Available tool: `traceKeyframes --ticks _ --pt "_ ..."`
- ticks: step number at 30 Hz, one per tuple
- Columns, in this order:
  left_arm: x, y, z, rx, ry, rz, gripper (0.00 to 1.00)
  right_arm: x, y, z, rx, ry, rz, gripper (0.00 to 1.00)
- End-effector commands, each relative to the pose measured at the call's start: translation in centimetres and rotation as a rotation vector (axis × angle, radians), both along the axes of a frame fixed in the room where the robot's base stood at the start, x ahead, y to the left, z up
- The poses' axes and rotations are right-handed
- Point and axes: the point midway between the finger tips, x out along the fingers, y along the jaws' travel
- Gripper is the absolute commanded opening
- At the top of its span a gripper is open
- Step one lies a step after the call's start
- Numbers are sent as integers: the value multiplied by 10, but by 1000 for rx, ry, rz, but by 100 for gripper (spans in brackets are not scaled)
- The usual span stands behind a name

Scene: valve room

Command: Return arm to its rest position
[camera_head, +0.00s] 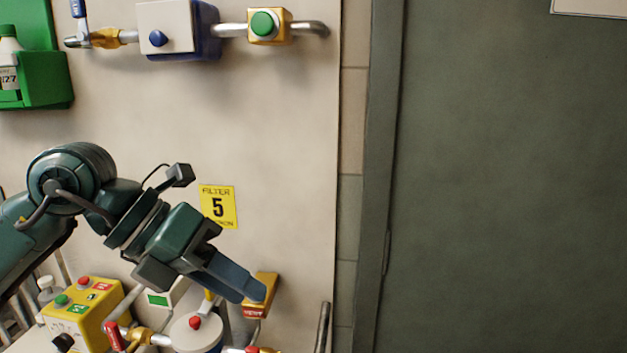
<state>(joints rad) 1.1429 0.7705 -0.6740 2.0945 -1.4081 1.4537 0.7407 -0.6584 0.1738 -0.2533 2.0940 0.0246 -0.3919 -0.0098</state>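My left arm comes in from the left, its dark green links bent over the lower left of the head view. My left gripper (255,291) points down and to the right, in front of the pale wall panel. Its fingers look close together from this side, and I cannot tell whether there is a gap between them. No object shows between them. The fingertips overlap a yellow-orange fixture (260,310) in the picture; I cannot tell whether they touch it. My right gripper is out of view.
A yellow button box (83,313) and a white round housing with a red knob (195,322) stand below the arm. A pipe with a white-and-blue box (166,27) and green button (263,23) runs above. A grey-green door (510,180) fills the right; its front looks clear.

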Motion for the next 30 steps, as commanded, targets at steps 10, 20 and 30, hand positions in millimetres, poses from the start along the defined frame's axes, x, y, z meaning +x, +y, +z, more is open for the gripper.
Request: traceKeyframes --ticks 10,20,30 --pt "-44 -78 64 -947 255 -106 33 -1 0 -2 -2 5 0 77" --pt "25 -9 78 -1723 544 429 33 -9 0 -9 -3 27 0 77" --pt "68 90 -87 -1963 850 1469 33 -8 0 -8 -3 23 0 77"
